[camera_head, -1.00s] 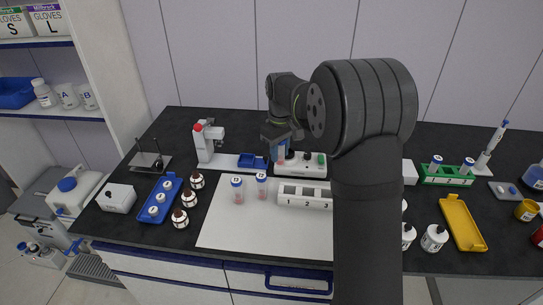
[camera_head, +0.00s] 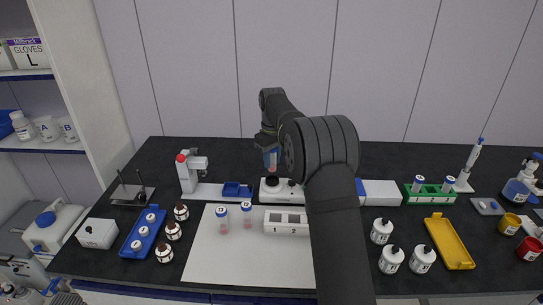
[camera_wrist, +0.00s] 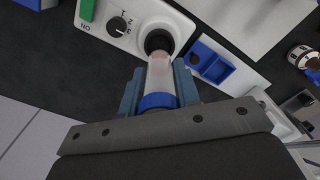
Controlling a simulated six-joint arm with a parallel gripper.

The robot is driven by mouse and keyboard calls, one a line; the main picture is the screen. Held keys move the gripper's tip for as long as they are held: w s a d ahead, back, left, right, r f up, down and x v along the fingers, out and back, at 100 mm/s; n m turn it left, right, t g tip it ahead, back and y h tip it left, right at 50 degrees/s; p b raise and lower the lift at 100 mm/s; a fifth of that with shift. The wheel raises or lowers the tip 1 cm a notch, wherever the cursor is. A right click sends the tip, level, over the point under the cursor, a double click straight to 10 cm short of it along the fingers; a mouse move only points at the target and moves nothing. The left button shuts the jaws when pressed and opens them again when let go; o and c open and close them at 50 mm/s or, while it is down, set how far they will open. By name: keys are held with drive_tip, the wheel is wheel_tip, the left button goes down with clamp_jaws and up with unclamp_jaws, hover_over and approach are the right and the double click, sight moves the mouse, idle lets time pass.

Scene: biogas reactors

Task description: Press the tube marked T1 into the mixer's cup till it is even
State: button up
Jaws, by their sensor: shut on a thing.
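My gripper (camera_head: 269,143) is shut on a clear tube (camera_wrist: 161,78) with a blue cap and pinkish contents. I take it for T1, though its mark is not readable. The tube also shows below the jaws in the head view (camera_head: 272,160). It hangs roughly upright above the mixer (camera_head: 283,192), a white box with a numbered knob and a green switch. The mixer's black cup (camera_wrist: 159,39) lies just past the tube's lower end in the wrist view. In the head view a gap shows between the tube and the cup (camera_head: 271,181).
A white numbered rack (camera_head: 286,222) is in front of the mixer. A blue tray (camera_head: 237,190) and a red-topped white device (camera_head: 188,172) stand to the left. My arm covers part of the bench.

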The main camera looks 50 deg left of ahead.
sight(272, 171)
drive_tip(key=shift+f, duration=2.25)
drive_tip(key=shift+f, duration=0.45)
idle(1.4)
drive_tip(key=shift+r, duration=0.1)
drive_tip(key=shift+r, duration=4.1)
